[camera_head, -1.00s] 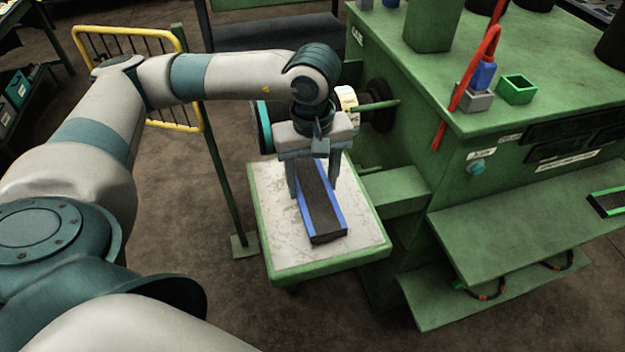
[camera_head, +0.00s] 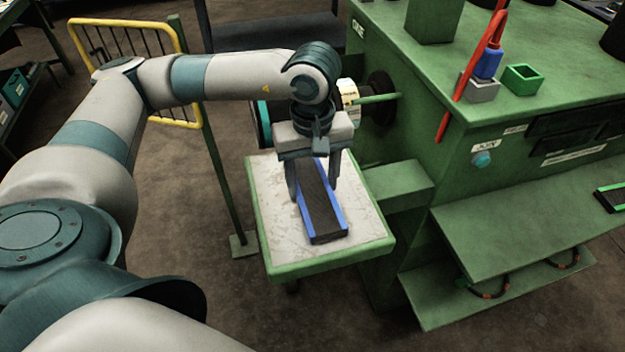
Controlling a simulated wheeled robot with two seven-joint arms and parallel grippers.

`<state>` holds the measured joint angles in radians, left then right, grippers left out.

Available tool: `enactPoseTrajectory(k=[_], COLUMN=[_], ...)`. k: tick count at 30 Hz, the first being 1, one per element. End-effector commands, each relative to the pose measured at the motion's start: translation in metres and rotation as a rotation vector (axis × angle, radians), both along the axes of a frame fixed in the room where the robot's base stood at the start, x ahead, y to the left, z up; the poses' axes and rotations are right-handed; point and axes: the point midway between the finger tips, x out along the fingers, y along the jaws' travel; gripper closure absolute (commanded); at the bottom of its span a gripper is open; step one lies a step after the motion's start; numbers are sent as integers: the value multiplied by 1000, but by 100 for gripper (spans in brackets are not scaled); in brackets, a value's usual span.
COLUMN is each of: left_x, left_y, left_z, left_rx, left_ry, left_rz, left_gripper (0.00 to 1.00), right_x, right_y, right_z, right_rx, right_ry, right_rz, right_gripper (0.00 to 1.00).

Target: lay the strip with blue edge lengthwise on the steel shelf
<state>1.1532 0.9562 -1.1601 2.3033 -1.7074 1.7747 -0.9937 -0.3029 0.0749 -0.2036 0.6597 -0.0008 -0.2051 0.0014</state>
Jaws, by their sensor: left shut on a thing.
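The strip with blue edge (camera_head: 322,213) is dark with blue long sides. It is over the pale, worn top of a small green-rimmed shelf (camera_head: 276,225), which I take as the steel shelf. The strip points from the gripper toward the shelf's front edge, slightly slanted. My left gripper (camera_head: 315,181) points down and is shut on the strip near its far end. I cannot tell whether the strip touches the shelf top or is just above it. My right gripper is not in view.
A green machine (camera_head: 385,150) stands right of the shelf, with a rod and a dark wheel behind the shelf. A green-edged strip (camera_head: 612,199) lies on a green ledge (camera_head: 520,215) at right. A yellow rail (camera_head: 185,122) and green post stand at left.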

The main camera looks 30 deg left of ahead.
Motion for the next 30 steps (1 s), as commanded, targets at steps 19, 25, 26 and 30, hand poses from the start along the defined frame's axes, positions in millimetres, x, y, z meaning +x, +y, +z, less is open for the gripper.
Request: enactPoseTrajectory(k=[19, 25, 26, 30], left_x=[0, 1, 1, 1], left_y=[0, 0, 0, 0], left_z=[0, 3, 5, 17], left_rx=[0, -1, -1, -1], left_ry=[0, -2, -2, -4], left_rz=[0, 0, 0, 0], left_gripper=[24, 24, 24, 24], right_x=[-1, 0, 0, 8], right_y=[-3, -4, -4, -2], right_z=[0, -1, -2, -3], right_rx=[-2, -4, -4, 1], right_ry=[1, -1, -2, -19], right_rz=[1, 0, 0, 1], right_gripper=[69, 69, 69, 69])
